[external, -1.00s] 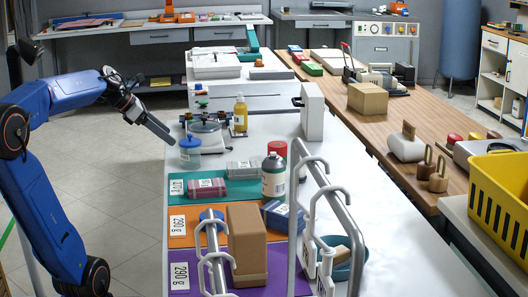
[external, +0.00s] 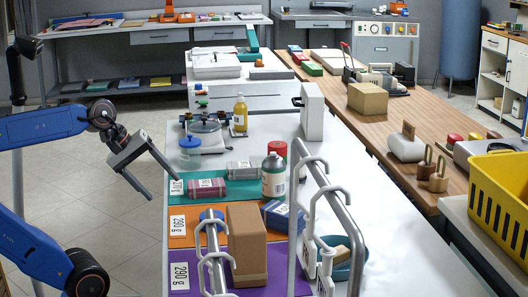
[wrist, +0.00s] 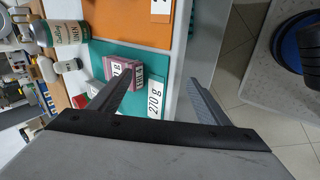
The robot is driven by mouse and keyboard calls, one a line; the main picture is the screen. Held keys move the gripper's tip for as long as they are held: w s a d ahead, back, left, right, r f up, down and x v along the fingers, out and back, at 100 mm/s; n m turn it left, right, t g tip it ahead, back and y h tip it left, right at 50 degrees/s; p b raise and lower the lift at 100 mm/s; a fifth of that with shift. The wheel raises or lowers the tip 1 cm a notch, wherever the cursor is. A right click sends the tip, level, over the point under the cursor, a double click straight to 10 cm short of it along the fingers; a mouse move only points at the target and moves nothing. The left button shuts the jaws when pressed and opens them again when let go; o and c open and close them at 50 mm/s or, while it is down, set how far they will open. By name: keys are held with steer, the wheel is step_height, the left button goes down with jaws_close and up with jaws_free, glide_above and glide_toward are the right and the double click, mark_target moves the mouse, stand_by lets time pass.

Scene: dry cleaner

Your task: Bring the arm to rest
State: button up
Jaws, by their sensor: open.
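My gripper (external: 160,176) is open and empty. In the external view it hangs in the air at the left edge of the white table (external: 345,200), beside the teal mat, with its fingers pointing down and to the right. In the wrist view my gripper (wrist: 158,88) has its two fingers spread wide.
A clear jar with a blue lid (external: 190,150) stands just beyond my gripper. Open tiled floor (external: 90,190) lies left of the table.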

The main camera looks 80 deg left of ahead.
steer(key=s+d+f+m+g, duration=0.1)
steer(key=s+d+f+m, duration=0.1)
steer(key=f+m, duration=0.3)
steer(key=s+d+f+m+g, duration=0.1)
steer(key=d+f+m, duration=0.4)
steer(key=m, duration=0.7)
steer(key=shift+s+d, duration=0.3)
steer(key=shift+s, duration=0.15)
steer(key=shift+f, duration=0.1)
